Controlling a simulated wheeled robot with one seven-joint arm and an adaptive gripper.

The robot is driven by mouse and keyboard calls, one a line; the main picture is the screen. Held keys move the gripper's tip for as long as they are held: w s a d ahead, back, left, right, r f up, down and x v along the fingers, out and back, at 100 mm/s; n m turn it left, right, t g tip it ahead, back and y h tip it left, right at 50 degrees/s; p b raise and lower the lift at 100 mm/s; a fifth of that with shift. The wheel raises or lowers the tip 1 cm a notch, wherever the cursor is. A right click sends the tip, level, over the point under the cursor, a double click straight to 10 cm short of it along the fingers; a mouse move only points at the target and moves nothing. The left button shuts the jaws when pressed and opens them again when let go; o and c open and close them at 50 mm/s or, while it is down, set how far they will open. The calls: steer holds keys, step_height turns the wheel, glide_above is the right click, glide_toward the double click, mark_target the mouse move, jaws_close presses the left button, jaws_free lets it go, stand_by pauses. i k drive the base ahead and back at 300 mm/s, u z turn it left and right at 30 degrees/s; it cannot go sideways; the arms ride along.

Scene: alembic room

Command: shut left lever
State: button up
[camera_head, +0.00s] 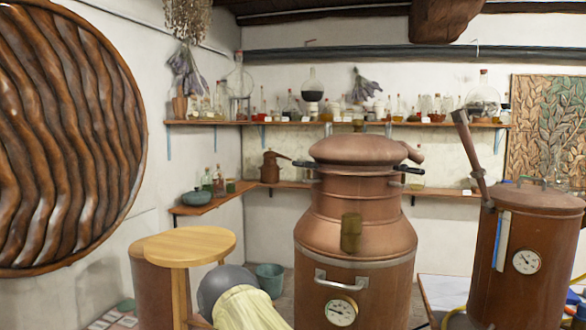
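A copper still (313,225) with a domed lid (352,150) stands in the middle of the camera_head view. A dark lever-like handle (306,171) sticks out at the left side of its neck, just below the lid. A similar dark handle (408,170) sticks out at the right side. The left handle looks roughly level; I cannot tell whether it is open or closed. A brass piece (351,232) and a metal bar handle (348,286) are on the still's front. My gripper is not in view.
A second copper vessel (520,232) with a dial stands at the right. A round wooden stool top (185,246), a grey ball (226,284) and a pale yellow cloth (248,308) are at the lower left. Shelves (285,123) with bottles line the back wall.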

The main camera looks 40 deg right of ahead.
mark_target(309, 164)
steer(key=k, duration=0.2)
steer(key=z, duration=0.75)
